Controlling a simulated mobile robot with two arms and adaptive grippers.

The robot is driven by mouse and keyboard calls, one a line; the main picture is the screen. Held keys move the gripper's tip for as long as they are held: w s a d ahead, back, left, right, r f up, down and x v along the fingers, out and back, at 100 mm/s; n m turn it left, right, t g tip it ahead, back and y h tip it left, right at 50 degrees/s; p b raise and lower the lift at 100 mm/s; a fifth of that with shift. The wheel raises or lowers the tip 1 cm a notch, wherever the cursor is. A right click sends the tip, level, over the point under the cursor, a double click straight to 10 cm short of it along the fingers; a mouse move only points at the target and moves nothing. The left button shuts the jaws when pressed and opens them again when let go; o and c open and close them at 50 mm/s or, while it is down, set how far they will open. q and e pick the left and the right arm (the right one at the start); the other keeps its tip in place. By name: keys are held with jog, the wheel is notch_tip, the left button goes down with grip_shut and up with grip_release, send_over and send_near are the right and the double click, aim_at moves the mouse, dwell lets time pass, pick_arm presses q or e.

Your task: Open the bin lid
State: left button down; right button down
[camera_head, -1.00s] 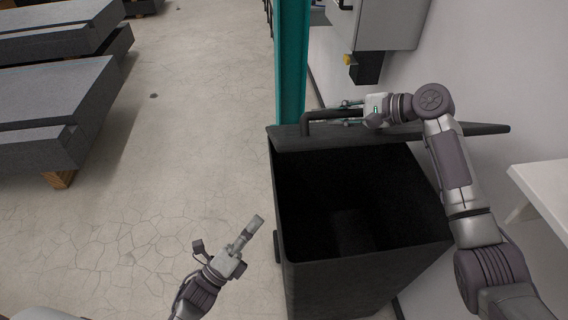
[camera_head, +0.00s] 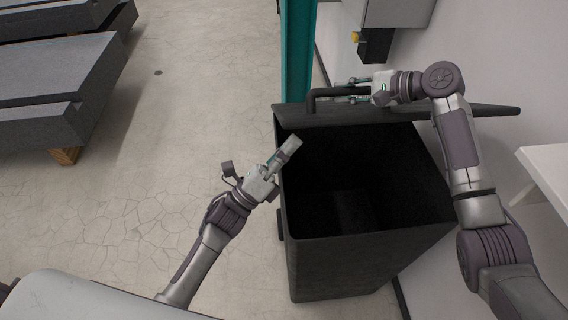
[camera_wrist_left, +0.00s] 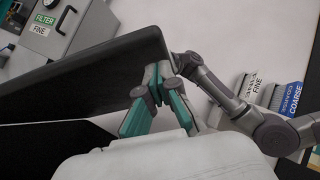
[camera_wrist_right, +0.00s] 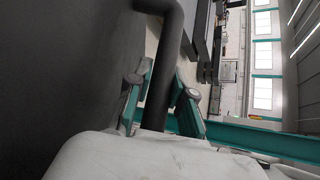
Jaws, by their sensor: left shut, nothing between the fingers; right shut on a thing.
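The dark bin (camera_head: 345,265) stands at the centre right with its mouth uncovered and its black inside showing. Its lid (camera_head: 395,115) is raised at the far side of the mouth, seen nearly edge-on. It also shows in the left wrist view (camera_wrist_left: 90,75). My right gripper (camera_head: 352,92) is shut on the lid's bent bar handle (camera_head: 318,94). In the right wrist view the handle (camera_wrist_right: 162,80) runs between the fingers of the right gripper (camera_wrist_right: 164,86). My left gripper (camera_head: 291,146) is shut and empty by the bin's left rim.
A teal post (camera_head: 298,50) rises behind the bin's left corner. A grey wall cabinet (camera_head: 398,12) is behind, and a white table (camera_head: 548,165) is at the right by the wall. Granite slabs (camera_head: 60,85) lie at the far left. The floor left of the bin is clear.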

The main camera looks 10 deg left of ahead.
pick_arm(q)
jog(key=shift+w+r, duration=0.25)
jog(key=shift+r, duration=0.15)
jog(key=shift+a, duration=0.1)
pick_arm(e)
jog(key=c, duration=1)
grip_release()
jog(key=shift+d, duration=0.1)
